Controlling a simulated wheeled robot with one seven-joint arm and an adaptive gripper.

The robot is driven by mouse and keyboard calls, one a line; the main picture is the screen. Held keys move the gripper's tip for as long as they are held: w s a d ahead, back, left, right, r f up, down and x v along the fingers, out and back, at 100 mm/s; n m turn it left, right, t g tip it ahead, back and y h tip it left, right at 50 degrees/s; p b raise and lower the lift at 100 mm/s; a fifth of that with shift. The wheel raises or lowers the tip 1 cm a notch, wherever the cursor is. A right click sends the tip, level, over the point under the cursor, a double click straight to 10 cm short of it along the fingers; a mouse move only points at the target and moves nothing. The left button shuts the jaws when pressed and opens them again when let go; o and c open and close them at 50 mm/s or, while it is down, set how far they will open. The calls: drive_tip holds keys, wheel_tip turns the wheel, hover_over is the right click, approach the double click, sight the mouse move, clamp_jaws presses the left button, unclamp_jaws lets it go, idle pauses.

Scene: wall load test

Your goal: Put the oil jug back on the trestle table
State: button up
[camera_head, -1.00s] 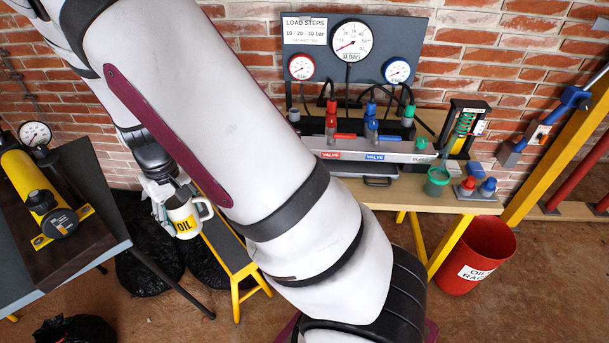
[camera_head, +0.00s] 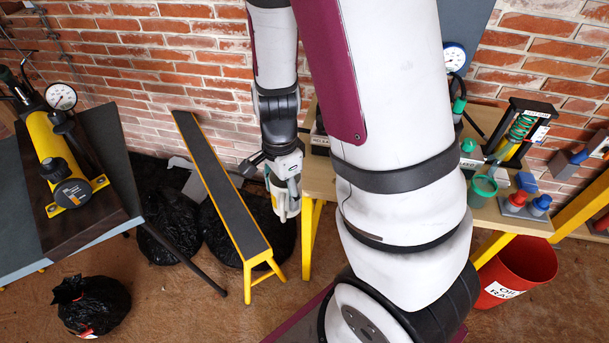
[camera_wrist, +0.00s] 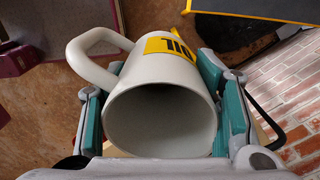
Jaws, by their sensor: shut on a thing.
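The oil jug (camera_wrist: 165,72) is a cream-white mug-like vessel with a handle and a yellow OIL label. In the wrist view its open mouth faces the camera, and its handle points to the upper left. My gripper (camera_wrist: 160,118) is shut on it, with teal-padded fingers on both sides. In the head view my gripper (camera_head: 284,190) hangs beside the left end of the wooden table with yellow legs (camera_head: 319,180), and the jug is mostly hidden there. My arm covers much of this table.
A narrow black-topped yellow bench (camera_head: 222,185) stands left of my gripper. A grey table (camera_head: 120,170) with a yellow pump (camera_head: 50,150) is at far left. Black bags (camera_head: 92,305) lie on the floor. A green cup (camera_head: 483,190) and a red bin (camera_head: 520,270) are at right.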

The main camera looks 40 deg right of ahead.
drive_tip(key=shift+s+d+f+m, duration=0.15)
drive_tip(key=shift+s+m, duration=0.3)
drive_tip(key=shift+m, duration=0.25)
drive_tip(key=shift+w+d, duration=0.1)
drive_tip(key=shift+d, duration=0.1)
drive_tip(key=shift+w+d+f+b, duration=0.15)
drive_tip(key=shift+w+d+f, duration=0.65)
drive_tip(key=shift+w+d, duration=1)
drive_tip(key=shift+w+d+f+b, duration=0.15)
drive_tip(key=shift+w+d+f, duration=0.7)
drive_tip(key=shift+w+d, duration=0.95)
drive_tip(key=shift+w+d+f+b, duration=0.15)
drive_tip(key=shift+w+d+f, duration=0.85)
drive_tip(key=shift+d, duration=1.4)
drive_tip(key=shift+w, duration=0.2)
drive_tip(key=o, duration=1.2)
drive_tip(key=shift+o, duration=0.2)
drive_tip(key=shift+r, duration=0.15)
